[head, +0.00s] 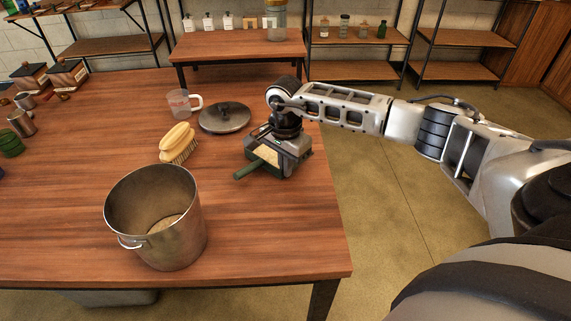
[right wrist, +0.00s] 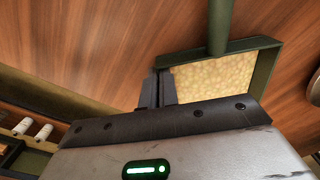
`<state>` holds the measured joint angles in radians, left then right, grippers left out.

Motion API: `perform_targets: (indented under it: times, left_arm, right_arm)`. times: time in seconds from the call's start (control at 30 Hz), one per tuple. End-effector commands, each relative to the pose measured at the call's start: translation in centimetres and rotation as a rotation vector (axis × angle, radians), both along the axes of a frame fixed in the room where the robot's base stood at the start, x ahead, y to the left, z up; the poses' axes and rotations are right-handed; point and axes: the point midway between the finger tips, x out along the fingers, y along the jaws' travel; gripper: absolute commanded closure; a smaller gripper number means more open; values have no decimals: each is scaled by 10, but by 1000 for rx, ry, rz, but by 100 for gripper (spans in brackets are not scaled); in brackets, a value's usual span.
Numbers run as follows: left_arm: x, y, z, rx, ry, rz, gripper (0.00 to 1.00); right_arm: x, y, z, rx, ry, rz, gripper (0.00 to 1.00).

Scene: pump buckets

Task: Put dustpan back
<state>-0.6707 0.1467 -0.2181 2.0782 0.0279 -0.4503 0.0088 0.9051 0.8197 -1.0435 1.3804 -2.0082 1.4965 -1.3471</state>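The dustpan (head: 268,155) is dark green with a round green handle (head: 248,168) pointing toward the front left. It is at the table's right side, partly hidden under my right gripper (head: 290,145). In the right wrist view the dustpan (right wrist: 262,66) holds a layer of pale yellow grains. My right gripper's fingers (right wrist: 157,90) are close together at the dustpan's left side wall, with the wall between them. I cannot tell whether the dustpan touches the table. My left gripper is not in view.
A metal bucket (head: 155,225) with some grains stands at the front. A brush (head: 178,143), a round lid (head: 224,117) and a clear cup (head: 180,103) are on the wooden table (head: 60,215). Small boxes (head: 67,74) and metal cups stand at the left. The table's right edge is near the dustpan.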

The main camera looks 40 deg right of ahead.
Motion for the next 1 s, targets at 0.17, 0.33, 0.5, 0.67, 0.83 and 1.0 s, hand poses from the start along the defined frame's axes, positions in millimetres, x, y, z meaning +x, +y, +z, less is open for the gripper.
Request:
perform_targets:
  times: [0.17,0.33,0.5,0.67,0.83,1.0]
  left_arm:
    - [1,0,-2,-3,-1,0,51]
    - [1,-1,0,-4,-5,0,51]
    - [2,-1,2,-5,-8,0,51]
    - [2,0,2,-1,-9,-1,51]
    - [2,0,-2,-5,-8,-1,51]
    - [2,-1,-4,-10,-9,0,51]
  right_arm:
    - [0,0,-3,0,0,0,87]
    - [0,0,-3,0,0,0,76]
    - [0,0,-1,0,0,0,76]
    - [1,0,13,1,-3,1,76]
    - [1,0,48,0,-6,1,76]
    - [1,0,84,-1,-5,1,76]
